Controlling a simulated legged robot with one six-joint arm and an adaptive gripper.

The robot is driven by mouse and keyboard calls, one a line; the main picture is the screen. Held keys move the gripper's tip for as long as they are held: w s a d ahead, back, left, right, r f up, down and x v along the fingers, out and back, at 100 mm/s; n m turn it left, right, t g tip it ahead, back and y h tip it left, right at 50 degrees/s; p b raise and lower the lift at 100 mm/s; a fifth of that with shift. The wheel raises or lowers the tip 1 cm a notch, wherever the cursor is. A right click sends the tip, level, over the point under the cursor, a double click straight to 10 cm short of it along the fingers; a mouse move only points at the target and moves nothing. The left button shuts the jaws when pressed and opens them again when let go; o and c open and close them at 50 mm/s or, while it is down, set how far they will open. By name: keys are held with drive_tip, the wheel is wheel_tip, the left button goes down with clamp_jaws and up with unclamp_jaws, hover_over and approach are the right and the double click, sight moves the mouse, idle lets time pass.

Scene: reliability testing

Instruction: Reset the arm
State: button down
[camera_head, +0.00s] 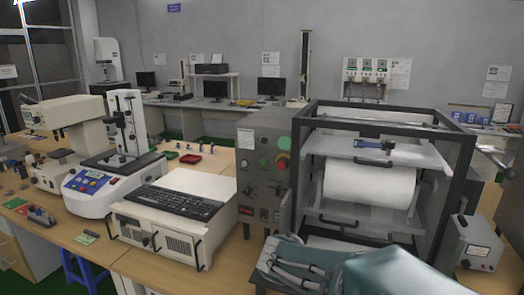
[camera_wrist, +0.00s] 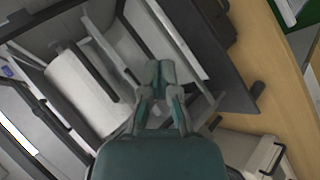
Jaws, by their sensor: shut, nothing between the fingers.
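In the wrist view my gripper (camera_wrist: 160,75) shows at the middle, its two grey and teal fingers together at the tips with nothing between them. Behind it is a dark-framed machine with a white roll (camera_wrist: 78,90), seen tilted. In the head view my own teal and grey arm parts are at the bottom right, in front of that machine. The fingertips cannot be made out in the head view. How far the fingers are from the machine's frame is hard to tell.
The framed machine (camera_head: 455,165) fills the right of the bench. Left of it stand a grey control box (camera_head: 255,160), a cream unit with a black keyboard (camera_head: 175,200) and a white tester (camera_head: 90,190). Bare wooden bench (camera_head: 195,283) shows in front. Monitors line the back wall.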

drive_tip(key=s+r+m+y, duration=0.2)
drive_tip(key=s+y, duration=0.2)
drive_tip(key=s, duration=0.5)
drive_tip(key=s+r+m+y, duration=0.1)
drive_tip(key=s+y, duration=0.3)
drive_tip(key=s, duration=0.6)
drive_tip(key=shift+r+m+t, duration=0.4)
drive_tip(key=shift+m, duration=0.1)
